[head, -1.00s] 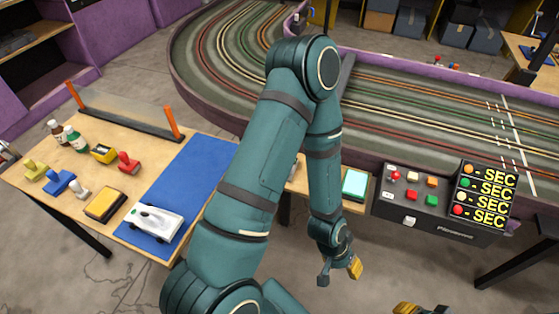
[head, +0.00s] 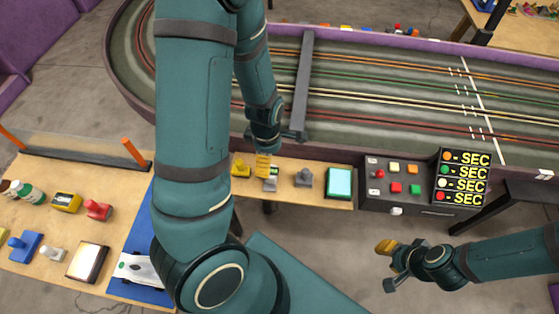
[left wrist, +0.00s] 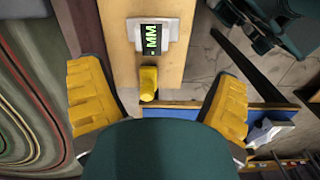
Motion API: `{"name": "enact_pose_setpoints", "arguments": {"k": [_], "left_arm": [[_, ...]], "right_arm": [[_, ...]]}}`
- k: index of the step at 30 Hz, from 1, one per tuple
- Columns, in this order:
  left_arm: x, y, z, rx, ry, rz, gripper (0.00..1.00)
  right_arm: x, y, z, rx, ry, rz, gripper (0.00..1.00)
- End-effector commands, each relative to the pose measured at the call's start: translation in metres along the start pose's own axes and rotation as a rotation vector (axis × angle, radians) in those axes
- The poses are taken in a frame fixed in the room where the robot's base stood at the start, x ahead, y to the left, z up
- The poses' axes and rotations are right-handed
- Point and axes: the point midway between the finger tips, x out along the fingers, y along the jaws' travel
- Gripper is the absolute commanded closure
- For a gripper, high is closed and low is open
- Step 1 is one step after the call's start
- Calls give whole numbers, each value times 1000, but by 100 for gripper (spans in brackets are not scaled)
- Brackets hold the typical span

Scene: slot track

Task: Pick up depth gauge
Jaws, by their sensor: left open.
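The depth gauge, a small pale grey device with a green "MM" display, lies on a narrow wooden shelf by the track; it shows in the head view (head: 271,183) and at the top of the left wrist view (left wrist: 152,36). My left gripper (head: 263,164) is above the shelf at the gauge, open and empty. Its two yellow fingers spread wide in the left wrist view, with the gauge beyond them. It seems apart from the gauge. My right gripper (head: 387,265) is out over the floor at the lower right, fingers apart and empty.
A yellow object (head: 240,168) stands left of the gauge, also between the fingers in the left wrist view (left wrist: 148,82). A grey knob-like object (head: 304,177) and a cyan-topped pad (head: 340,183) are to the right. The control box (head: 396,178) and slot track (head: 370,90) adjoin.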

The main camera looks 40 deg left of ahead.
Motion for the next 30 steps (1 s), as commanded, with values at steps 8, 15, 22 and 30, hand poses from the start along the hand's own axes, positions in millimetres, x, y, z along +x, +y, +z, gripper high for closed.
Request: {"name": "enact_pose_setpoints", "arguments": {"k": [8,15,22,30], "left_arm": [[0,0,-15,-160,21,-10,11],[47,0,-15,-158,20,-10,11],[71,1,-14,-156,19,-8,11],[98,3,-9,-153,19,-9,11]], "right_arm": [[1,1,2,1,-5,0,62],[16,7,9,-4,-19,-1,62],[22,8,11,-6,-23,-2,62],[30,12,10,-7,-20,-2,62]]}}
